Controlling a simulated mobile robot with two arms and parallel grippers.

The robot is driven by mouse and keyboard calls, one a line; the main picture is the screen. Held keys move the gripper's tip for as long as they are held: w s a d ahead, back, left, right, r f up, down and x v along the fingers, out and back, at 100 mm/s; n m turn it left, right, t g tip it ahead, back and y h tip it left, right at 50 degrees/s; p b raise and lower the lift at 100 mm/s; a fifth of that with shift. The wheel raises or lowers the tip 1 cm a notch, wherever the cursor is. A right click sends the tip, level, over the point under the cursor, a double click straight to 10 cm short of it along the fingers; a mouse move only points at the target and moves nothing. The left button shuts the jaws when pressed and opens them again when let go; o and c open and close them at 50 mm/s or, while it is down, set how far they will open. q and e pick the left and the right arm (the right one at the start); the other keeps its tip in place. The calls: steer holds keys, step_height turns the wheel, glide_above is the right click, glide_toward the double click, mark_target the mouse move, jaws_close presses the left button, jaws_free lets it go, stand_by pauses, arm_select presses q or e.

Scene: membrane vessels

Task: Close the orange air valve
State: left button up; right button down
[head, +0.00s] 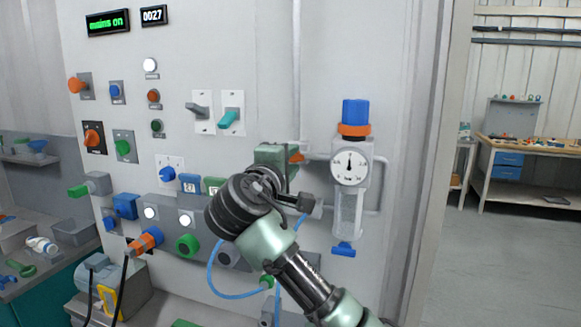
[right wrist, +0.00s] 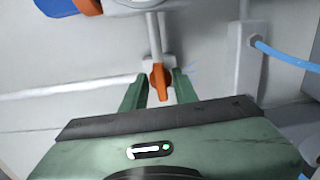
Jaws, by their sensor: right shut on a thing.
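The orange air valve (head: 297,158) is a small handle on the pipe just left of the round gauge. In the head view my right gripper (head: 290,156) partly covers it. In the right wrist view the orange handle (right wrist: 160,84) sits between my two green fingertips (right wrist: 161,88), and the gripper is shut on it. There the handle looks roughly in line with the short grey pipe stub (right wrist: 154,38) behind it. My left gripper is in neither view.
The gauge (head: 350,167) with a blue-and-orange knob (head: 355,117) stands close right of my gripper. A blue hose (head: 214,270) loops below it. Switches and a teal lever (head: 230,118) are on the panel to the left. Open floor (head: 500,260) lies at right.

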steer(key=shift+f+m, duration=0.1)
steer(key=shift+m, duration=0.2)
steer(key=c, duration=1.5)
jaws_free()
steer(key=shift+o, duration=0.2)
steer(key=shift+s+a+b, duration=0.1)
steer(key=shift+s+b, duration=0.25)
steer(key=b+v, duration=0.2)
steer(key=v, duration=0.5)
